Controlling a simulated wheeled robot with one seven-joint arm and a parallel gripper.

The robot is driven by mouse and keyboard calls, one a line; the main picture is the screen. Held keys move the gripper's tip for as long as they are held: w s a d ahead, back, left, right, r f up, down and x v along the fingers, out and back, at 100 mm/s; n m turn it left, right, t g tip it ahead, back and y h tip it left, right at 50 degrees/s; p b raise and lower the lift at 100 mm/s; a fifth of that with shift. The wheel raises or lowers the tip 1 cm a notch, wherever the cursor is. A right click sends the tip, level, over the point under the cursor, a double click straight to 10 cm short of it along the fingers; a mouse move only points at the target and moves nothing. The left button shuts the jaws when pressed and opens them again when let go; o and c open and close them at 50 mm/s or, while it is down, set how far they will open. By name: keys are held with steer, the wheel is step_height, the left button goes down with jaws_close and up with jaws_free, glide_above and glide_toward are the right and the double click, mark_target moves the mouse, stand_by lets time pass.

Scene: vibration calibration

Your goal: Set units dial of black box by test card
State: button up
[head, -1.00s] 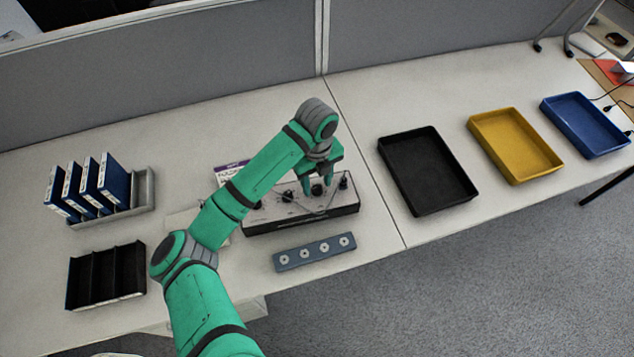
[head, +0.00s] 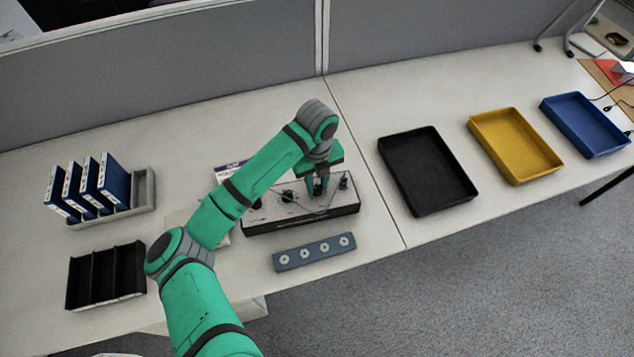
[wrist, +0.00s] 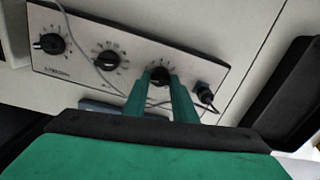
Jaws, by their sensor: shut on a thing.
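The black box (head: 290,225) stands on the desk with a pale top panel, and three black dials show in a row in the wrist view: a left dial (wrist: 52,43), a middle dial (wrist: 108,60) and a right-hand dial (wrist: 158,75). My gripper (head: 320,189) is over the box, its fingers pointing down. In the wrist view my gripper (wrist: 160,92) is shut on the right-hand dial, one finger at each side. The dial markings are too small to read. The test card (head: 228,170), white with a purple band, lies behind the box, partly hidden by my arm.
A black plug (wrist: 205,92) with a cable sits right of the held dial, and a cable crosses the panel. A grey-blue strip with several round pieces (head: 314,252) lies in front. A black tray (head: 428,207) is to the right; binders (head: 112,180) stand left.

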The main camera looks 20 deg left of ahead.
steer(key=m, duration=0.6)
steer(key=shift+m, duration=0.4)
steer(key=m, duration=0.3)
steer(key=shift+r+m, duration=0.1)
steer(key=shift+m, duration=0.2)
steer(key=m, duration=0.3)
steer(key=shift+m, duration=0.3)
steer(key=m, duration=0.3)
steer(key=shift+m, duration=0.3)
steer(key=m, duration=0.3)
steer(key=shift+m, duration=0.4)
steer(key=m, duration=0.3)
steer(key=shift+m, duration=2.1)
